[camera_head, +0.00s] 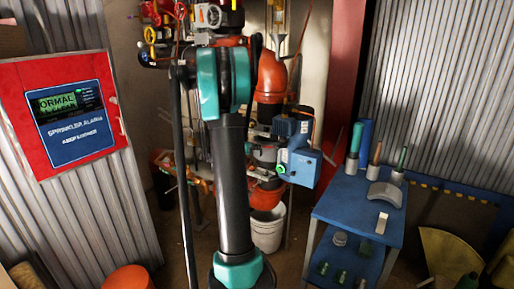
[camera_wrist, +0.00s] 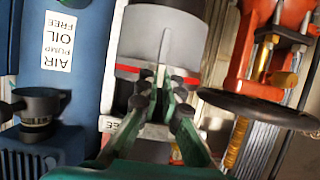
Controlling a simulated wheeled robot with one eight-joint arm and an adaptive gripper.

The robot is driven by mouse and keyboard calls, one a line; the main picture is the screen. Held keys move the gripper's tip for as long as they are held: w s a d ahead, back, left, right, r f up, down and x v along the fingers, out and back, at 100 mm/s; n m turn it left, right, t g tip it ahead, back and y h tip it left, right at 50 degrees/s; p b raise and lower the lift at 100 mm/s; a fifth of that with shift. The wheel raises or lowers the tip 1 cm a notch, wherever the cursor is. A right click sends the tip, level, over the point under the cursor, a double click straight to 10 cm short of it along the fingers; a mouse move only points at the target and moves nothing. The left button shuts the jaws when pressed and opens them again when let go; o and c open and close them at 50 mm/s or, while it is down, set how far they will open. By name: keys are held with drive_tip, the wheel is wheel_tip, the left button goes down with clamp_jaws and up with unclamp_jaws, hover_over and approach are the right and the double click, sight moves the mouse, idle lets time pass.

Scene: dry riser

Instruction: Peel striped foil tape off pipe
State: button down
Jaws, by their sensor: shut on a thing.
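In the wrist view a grey pipe section (camera_wrist: 200,35) fills the upper middle. A red-striped band, which looks like the foil tape (camera_wrist: 127,69), shows on both sides of my fingers. My gripper (camera_wrist: 158,84) is at the pipe's front, its dark fingertips close together at the band. It is shut on what looks like the tape; the gripped part is mostly hidden between the fingertips. In the head view my arm hides the gripper, and the orange pipe (camera_head: 271,75) with a grey section stands behind it.
A blue pump (camera_wrist: 85,75) stands close left of the pipe in the wrist view; a dark handwheel (camera_wrist: 255,110) is close right. In the head view, a blue cart (camera_head: 350,205) holds tools at right, a red alarm panel (camera_head: 65,110) is at left, and a white bucket (camera_head: 267,232) stands below.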

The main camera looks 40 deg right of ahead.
drive_tip(key=shift+a, duration=0.1)
drive_tip(key=s+a, duration=0.3)
drive_tip(key=a, duration=0.4)
idle(0.5)
idle(0.4)
